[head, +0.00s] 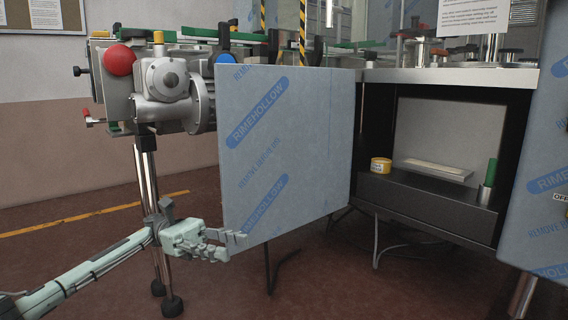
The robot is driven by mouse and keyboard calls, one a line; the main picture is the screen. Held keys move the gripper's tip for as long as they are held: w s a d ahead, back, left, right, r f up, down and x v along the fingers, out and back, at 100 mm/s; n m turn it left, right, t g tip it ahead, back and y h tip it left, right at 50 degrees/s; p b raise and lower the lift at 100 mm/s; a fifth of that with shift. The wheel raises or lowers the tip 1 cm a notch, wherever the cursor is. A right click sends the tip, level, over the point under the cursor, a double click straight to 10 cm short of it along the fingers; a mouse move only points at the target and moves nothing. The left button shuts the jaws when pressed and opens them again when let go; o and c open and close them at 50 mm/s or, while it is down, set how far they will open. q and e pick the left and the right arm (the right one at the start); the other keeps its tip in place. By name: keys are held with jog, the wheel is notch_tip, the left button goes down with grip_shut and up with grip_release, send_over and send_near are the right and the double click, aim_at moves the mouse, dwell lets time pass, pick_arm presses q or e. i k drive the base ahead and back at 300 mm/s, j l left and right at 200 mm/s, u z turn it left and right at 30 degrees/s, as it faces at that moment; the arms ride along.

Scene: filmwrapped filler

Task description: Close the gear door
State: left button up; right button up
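The gear door (315,160) is a flat panel in blue-grey film with blue RIMEHOLLOW print. It stands swung open, left of the dark cabinet opening (470,125). My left gripper (236,246) is at the door's lower left corner. Its fingers look spread apart, with nothing seen between them. One fingertip overlaps the corner in the picture; I cannot tell whether it touches. My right gripper is not in view.
Inside the cabinet are a yellow tub (381,165), a pale tray (436,169) and a green-topped cylinder (488,178). Another film-wrapped panel (545,190) stands at the right edge. A grey machine (165,90) with a red knob stands behind the door at left.

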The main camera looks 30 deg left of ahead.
aim_at(285, 133)
jog(key=i+j+u, duration=0.1)
jog(key=i+j, duration=0.15)
jog(key=i, duration=0.15)
jog(key=i+j+u, duration=0.15)
jog(key=i, duration=0.25)
jog(key=i+j+u, duration=0.1)
jog(key=i+j, duration=0.2)
jog(key=i+j+z, duration=0.2)
jog(key=i+j, duration=0.3)
